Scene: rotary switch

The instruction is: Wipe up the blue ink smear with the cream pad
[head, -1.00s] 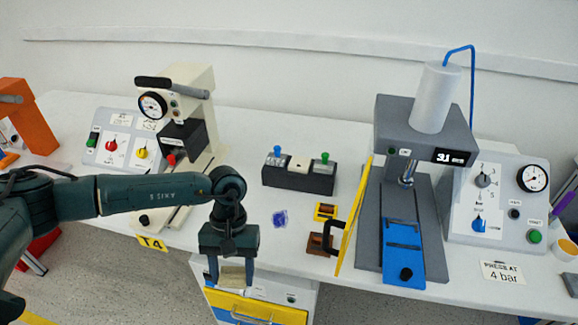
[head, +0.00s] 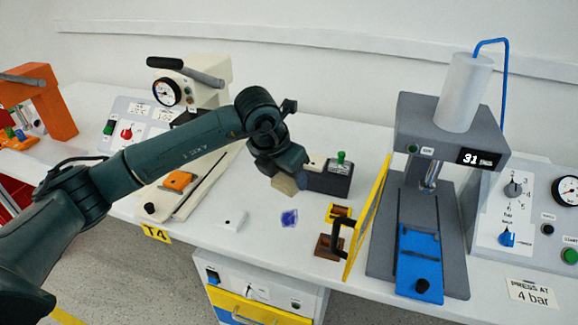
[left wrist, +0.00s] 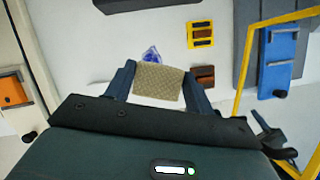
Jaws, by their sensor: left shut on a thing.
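The blue ink smear (head: 289,218) is a small patch on the white bench top, left of the yellow-framed guard. It also shows in the left wrist view (left wrist: 151,54), just beyond the pad. My left gripper (head: 280,170) is shut on the cream pad (head: 285,185), a woven-looking block; in the left wrist view the pad (left wrist: 158,82) sits between both fingers. In the head view the pad appears above and slightly left of the smear, apart from it; its height is hard to judge.
A dark box with a green knob (head: 341,160) stands behind the gripper. A white block (head: 233,218) lies left of the smear. Small yellow (head: 337,211) and brown (head: 326,246) pieces and the yellow guard (head: 368,220) with the press are at the right. Bench around the smear is clear.

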